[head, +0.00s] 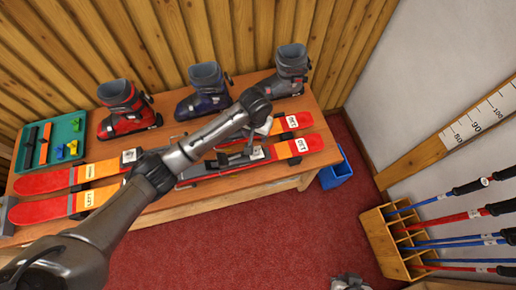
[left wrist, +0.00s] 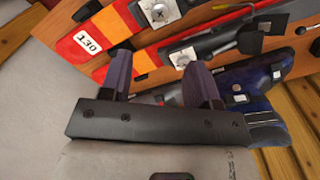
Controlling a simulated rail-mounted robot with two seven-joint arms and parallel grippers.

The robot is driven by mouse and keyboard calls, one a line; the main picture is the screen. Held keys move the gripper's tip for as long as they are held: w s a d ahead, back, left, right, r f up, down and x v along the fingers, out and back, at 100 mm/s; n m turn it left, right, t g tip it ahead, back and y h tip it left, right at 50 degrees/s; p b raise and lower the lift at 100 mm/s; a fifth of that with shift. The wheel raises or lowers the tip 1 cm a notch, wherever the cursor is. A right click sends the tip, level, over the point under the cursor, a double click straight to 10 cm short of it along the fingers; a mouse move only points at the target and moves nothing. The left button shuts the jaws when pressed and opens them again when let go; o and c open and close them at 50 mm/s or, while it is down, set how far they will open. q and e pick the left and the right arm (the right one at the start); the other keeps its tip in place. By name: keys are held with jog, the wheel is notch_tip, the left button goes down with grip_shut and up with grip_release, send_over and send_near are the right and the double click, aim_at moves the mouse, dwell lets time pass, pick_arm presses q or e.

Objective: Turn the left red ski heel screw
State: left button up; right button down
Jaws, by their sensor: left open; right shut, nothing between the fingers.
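The wrist view shows two pale plates with round screw heads. My left gripper (head: 264,126) is above the far ski's binding. In the wrist view its fingers (left wrist: 162,82) are open and empty, apart from both screws. My right gripper (head: 350,283) shows only partly at the bottom edge, shut and empty.
A red boot (head: 126,110), a blue boot (head: 203,92) and a grey boot (head: 285,72) stand behind the skis. A teal tray (head: 66,130) holds small parts at the left. A blue bin (head: 337,174) and a pole rack (head: 385,240) stand right of the bench.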

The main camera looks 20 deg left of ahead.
aim_at(256, 151)
pick_arm(q)
notch_tip(256, 151, down, 13)
jog(key=shift+b, duration=0.55)
